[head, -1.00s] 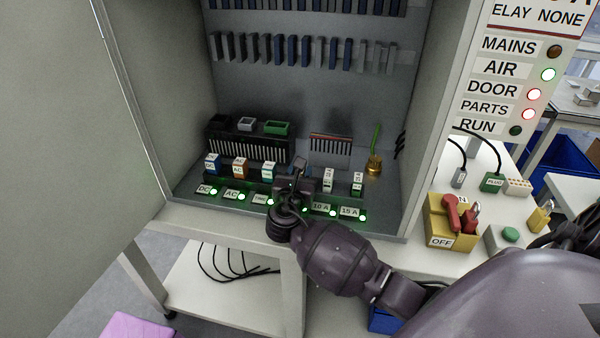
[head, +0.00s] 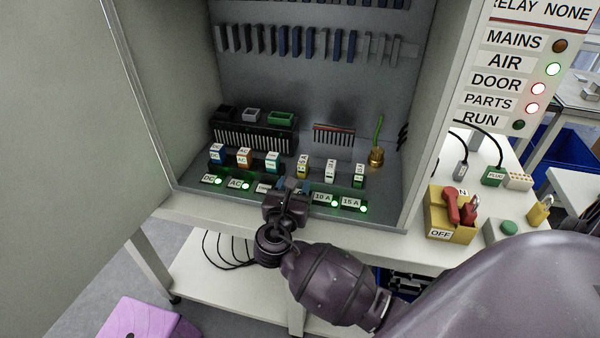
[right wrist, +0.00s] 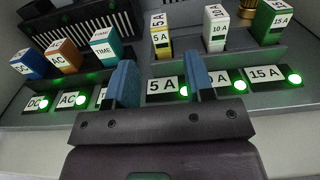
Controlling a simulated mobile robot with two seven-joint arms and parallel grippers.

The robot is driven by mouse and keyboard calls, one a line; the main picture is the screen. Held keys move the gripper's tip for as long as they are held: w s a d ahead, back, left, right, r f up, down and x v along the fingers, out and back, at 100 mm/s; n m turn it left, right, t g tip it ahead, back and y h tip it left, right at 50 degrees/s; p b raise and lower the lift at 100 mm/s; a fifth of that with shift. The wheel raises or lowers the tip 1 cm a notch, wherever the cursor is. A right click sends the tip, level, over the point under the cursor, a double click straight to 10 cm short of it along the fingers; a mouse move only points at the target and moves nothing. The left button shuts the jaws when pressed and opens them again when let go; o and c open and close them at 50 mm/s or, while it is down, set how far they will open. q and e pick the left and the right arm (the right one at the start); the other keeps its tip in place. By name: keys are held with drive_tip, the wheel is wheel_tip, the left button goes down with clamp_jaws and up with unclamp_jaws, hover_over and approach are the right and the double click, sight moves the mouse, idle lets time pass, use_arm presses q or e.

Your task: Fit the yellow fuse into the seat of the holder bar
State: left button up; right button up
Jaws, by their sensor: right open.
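The yellow fuse (head: 303,169), marked 5 A, stands upright in the seat of the holder bar (head: 345,183), above the 5 A label. It also shows in the right wrist view (right wrist: 161,36), and the lamp beside its label glows green. My right gripper (head: 291,184) is open and empty in front of the fuse, apart from it. In the right wrist view, its two blue fingers (right wrist: 161,72) stand to either side of the fuse's line, nearer the camera. My left gripper is not in view.
A white 10 A fuse (right wrist: 215,28) and a green 15 A fuse (right wrist: 272,22) stand to the right. Blue, orange and teal relays (head: 244,158) stand to the left. A black terminal block (head: 252,135) is behind. The cabinet wall (head: 432,130) bounds the right side.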

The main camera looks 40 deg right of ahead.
drive_tip(key=shift+v, duration=1.4)
